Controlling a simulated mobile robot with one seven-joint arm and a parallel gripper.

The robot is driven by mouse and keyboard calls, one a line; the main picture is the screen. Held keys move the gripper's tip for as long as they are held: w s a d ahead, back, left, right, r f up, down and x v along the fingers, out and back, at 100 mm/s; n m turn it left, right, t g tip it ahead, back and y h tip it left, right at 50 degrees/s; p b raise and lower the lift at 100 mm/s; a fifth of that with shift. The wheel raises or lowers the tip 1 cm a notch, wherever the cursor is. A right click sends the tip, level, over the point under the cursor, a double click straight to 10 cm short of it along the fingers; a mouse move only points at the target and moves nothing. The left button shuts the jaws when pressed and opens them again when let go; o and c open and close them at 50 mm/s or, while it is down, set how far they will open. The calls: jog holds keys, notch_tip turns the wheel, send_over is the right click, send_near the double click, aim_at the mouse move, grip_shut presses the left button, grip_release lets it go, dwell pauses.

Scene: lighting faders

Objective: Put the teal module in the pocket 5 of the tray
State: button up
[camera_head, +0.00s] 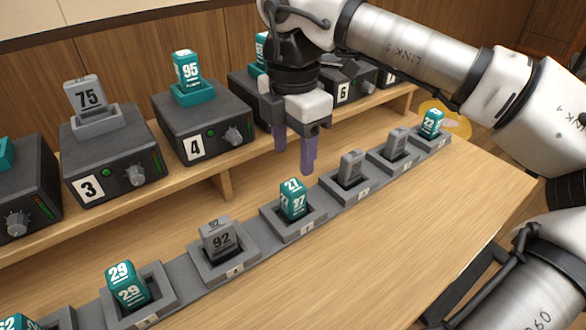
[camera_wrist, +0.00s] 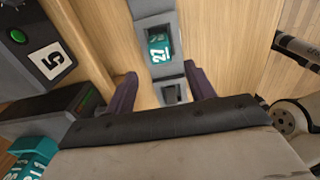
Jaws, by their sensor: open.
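Several teal modules are in view. Teal module 27 (camera_head: 293,199) stands in a pocket of the grey tray (camera_head: 187,278), and also shows in the wrist view (camera_wrist: 158,47). Teal 29 (camera_head: 127,286) and teal 22 (camera_head: 432,122) stand in other pockets. Teal 95 (camera_head: 187,70) sits on unit 4. Another teal module (camera_head: 261,48) is partly hidden behind my arm. My gripper (camera_head: 294,155) is open and empty, fingers down, above and behind the tray near module 27. The pocket labels are too small to read, so I cannot tell which is pocket 5.
Grey module 92 (camera_head: 217,239) and other grey modules (camera_head: 352,169) fill neighbouring pockets. Grey 75 (camera_head: 86,97) sits on unit 3 (camera_head: 113,162). The black units stand on a raised wooden shelf (camera_head: 226,168) behind the tray. The tabletop in front (camera_head: 400,225) is clear.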

jog(key=shift+r, duration=2)
